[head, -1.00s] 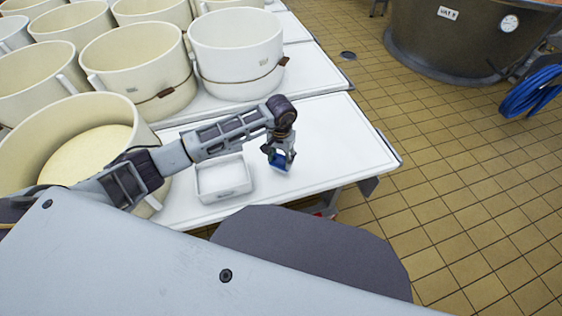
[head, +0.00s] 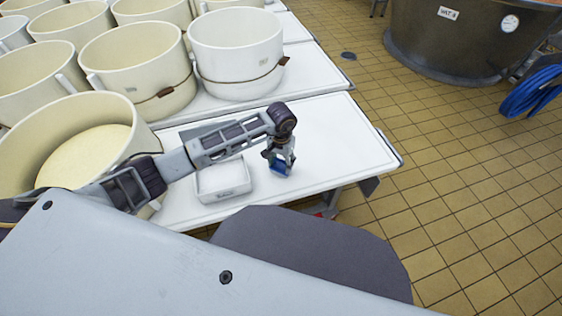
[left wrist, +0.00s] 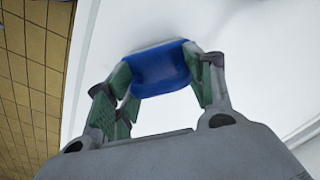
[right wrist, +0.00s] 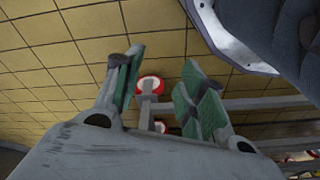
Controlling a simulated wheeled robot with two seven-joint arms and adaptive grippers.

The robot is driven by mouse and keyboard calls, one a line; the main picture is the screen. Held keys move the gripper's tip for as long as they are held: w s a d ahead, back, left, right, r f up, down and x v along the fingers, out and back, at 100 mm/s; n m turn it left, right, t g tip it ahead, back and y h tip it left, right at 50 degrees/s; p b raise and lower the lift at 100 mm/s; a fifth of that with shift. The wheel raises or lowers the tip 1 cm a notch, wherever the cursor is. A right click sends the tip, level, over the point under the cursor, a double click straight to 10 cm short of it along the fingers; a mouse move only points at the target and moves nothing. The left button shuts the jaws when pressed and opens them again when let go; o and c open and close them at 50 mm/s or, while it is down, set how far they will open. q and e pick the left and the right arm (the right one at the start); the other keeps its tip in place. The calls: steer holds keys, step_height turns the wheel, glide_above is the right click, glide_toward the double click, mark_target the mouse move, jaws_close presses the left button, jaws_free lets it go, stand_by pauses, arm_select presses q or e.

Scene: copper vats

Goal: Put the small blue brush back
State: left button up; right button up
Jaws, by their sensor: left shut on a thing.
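The small blue brush (head: 279,170) is at the white table, to the right of a white tray (head: 222,192). My left gripper (head: 280,165) is shut on it, pointing down. In the left wrist view the blue brush (left wrist: 162,70) sits between the green-padded fingers of my left gripper (left wrist: 160,85), against the white tabletop. I cannot tell whether the brush touches the table. The tray looks empty in the part that shows. My right gripper (right wrist: 160,95) is open and empty above the tiled floor; it is hidden in the head view.
Several large cream vats (head: 140,60) stand on tables at the left and back. The white table (head: 335,140) is bare to the right of my gripper. A dark copper vat (head: 450,45) and a blue hose (head: 530,92) are across the tiled floor.

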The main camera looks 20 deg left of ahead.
mark_target(281, 160)
arm_select(q)
steer(key=o, duration=0.9)
arm_select(e)
steer(key=shift+w+r, duration=0.15)
steer(key=shift+r, duration=0.1)
steer(key=shift+s+f, duration=0.2)
steer(key=shift+f, duration=0.05)
arm_select(q)
steer(key=shift+r, duration=0.1)
arm_select(e)
steer(key=shift+s, duration=0.1)
arm_select(q)
steer(key=shift+r, duration=0.25)
step_height(281, 160, up, 12)
steer(key=shift+f+p, duration=0.25)
steer(key=shift+p, duration=0.65)
arm_select(e)
steer(key=f, duration=0.2)
steer(key=d+f, duration=0.1)
steer(key=f, duration=0.2)
steer(key=shift+s+d+f, duration=0.1)
steer(key=shift+d+f, duration=0.05)
steer(key=shift+w+t, duration=0.3)
